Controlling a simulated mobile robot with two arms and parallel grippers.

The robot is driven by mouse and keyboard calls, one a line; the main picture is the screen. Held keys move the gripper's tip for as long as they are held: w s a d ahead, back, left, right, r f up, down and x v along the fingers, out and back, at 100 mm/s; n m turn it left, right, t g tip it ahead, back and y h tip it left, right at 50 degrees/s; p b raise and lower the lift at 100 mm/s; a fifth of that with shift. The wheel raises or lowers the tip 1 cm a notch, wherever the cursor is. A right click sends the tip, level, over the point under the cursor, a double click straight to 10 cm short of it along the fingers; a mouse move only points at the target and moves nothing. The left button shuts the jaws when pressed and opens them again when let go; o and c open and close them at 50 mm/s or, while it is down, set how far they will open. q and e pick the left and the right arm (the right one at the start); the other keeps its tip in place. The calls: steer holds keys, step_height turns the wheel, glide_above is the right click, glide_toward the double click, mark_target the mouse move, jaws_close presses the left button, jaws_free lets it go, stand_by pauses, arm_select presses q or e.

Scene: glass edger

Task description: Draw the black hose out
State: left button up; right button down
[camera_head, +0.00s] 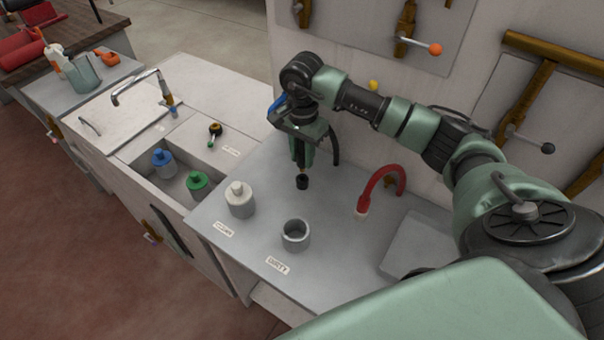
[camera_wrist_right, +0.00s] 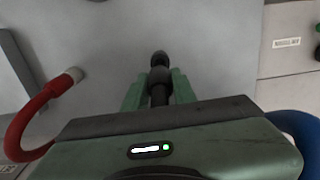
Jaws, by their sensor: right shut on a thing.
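The black hose (camera_head: 335,149) shows as a dark curve just right of my right gripper in the head view. My right gripper (camera_head: 303,160) points down over the grey counter (camera_head: 330,270) and is shut on the hose's black end piece, whose tip (camera_head: 302,182) sticks out below the fingers. In the right wrist view the black end piece (camera_wrist_right: 160,62) runs between the two green fingers (camera_wrist_right: 158,90). The rest of the hose is partly hidden by my gripper. My left gripper is not in view.
A red hose (camera_head: 375,182) arches to the right. A white-capped bottle (camera_head: 240,202) and a grey cup (camera_head: 296,236) stand on the counter, nearer the front. A sink (camera_head: 150,185) with blue- and green-capped bottles lies left. The wall with handles (camera_head: 400,45) rises behind.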

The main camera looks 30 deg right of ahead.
steer(key=shift+r+p, duration=0.9)
steer(key=shift+r, duration=1.1)
